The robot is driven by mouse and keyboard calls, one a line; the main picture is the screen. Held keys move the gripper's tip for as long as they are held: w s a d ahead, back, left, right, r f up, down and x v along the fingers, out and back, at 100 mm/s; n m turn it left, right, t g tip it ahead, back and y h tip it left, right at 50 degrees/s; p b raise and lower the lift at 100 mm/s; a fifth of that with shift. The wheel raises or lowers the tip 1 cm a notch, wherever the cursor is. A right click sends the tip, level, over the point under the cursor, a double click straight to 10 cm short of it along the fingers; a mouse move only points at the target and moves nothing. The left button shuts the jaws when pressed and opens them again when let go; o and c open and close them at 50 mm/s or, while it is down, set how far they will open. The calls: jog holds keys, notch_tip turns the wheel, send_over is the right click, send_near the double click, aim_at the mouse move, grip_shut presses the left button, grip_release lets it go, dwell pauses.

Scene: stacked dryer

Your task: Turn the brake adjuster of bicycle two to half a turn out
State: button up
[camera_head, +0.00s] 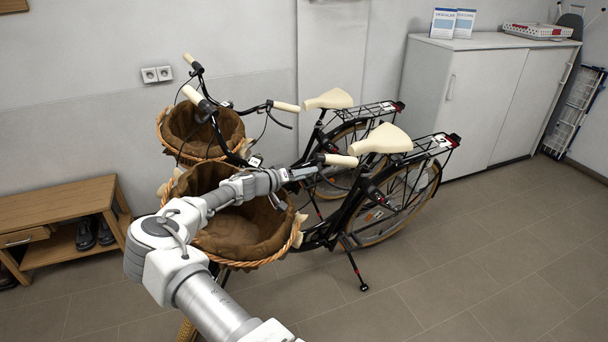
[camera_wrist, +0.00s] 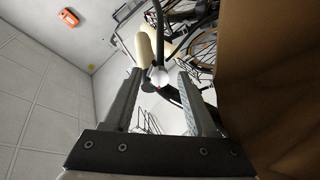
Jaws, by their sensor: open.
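The nearer bicycle (camera_head: 388,205) stands behind my arm, with a cream saddle and a cream right handlebar grip (camera_head: 341,160). My gripper (camera_head: 302,172) is at its handlebar, just left of that grip. In the wrist view my gripper (camera_wrist: 158,73) is open, with one finger on each side of a small round pale knob (camera_wrist: 160,78) by the brake lever. The knob looks like the brake adjuster, and I see no clear contact with it. The cream grip also shows in the wrist view (camera_wrist: 143,48). In the head view my gripper hides the adjuster.
A brown-lined wicker basket (camera_head: 290,246) lies under my arm. The farther bicycle, with its own basket (camera_head: 162,137), stands close behind. A shoe bench (camera_head: 60,205) is at left and a grey cabinet (camera_head: 480,95) at right. The floor at right front is clear.

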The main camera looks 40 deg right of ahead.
jog(key=shift+c, duration=0.2)
grip_shut()
jog(key=shift+f, duration=0.1)
jog(key=shift+n+b, duration=0.7)
jog(key=shift+o, duration=0.2)
grip_release()
jog(key=shift+a, duration=0.1)
